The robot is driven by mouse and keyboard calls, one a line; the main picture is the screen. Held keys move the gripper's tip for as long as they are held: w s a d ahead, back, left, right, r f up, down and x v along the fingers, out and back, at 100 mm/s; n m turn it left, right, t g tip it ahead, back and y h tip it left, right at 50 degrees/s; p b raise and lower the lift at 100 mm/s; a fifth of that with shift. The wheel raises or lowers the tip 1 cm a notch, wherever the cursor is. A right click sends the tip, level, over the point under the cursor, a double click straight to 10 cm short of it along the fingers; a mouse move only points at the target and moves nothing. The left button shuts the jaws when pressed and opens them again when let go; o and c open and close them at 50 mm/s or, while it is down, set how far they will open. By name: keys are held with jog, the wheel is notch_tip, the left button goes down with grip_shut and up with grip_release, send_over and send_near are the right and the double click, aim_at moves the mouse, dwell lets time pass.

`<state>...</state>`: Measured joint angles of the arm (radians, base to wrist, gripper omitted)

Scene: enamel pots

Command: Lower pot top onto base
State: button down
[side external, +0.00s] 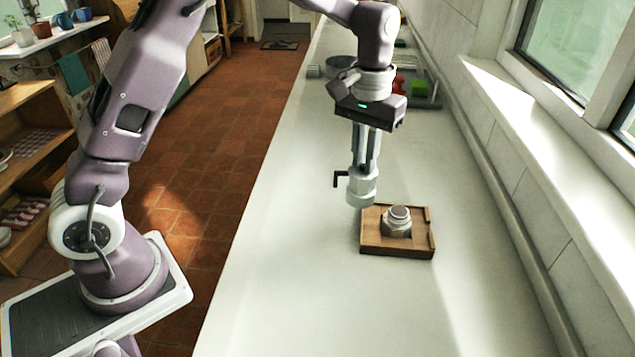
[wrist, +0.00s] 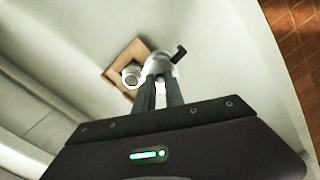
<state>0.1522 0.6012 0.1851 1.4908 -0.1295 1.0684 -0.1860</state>
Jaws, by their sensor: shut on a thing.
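The pot top (side external: 361,187) is a pale grey enamel piece with a black angled handle on its left. My gripper (side external: 366,168) is shut on it and holds it upright above the counter, just left of the wooden tray's back left corner. The pot base (side external: 397,221), a faceted metal piece with a round upper end, stands in the wooden tray (side external: 377,246). In the wrist view the pot top (wrist: 158,66) is between the fingertips, with its handle to the upper right. The base (wrist: 131,75) is left of it in the tray, and the top hides part of the tray.
The white counter (side external: 290,250) is clear around the tray. A dark rack with red and green items (side external: 418,88) and a grey bowl (side external: 341,63) are farther back. A wall and window ledge run along the right; the counter's left edge drops to the tiled floor.

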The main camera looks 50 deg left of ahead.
jog(key=w+d+r+m, duration=0.1)
jog(key=w+d+r, duration=0.35)
jog(key=d, duration=0.25)
jog(key=shift+w+f, duration=0.1)
jog(key=shift+f, duration=2.55)
jog(key=shift+f, duration=1.5)
jog(key=c, duration=1.3)
grip_release()
jog(key=shift+c, duration=0.2)
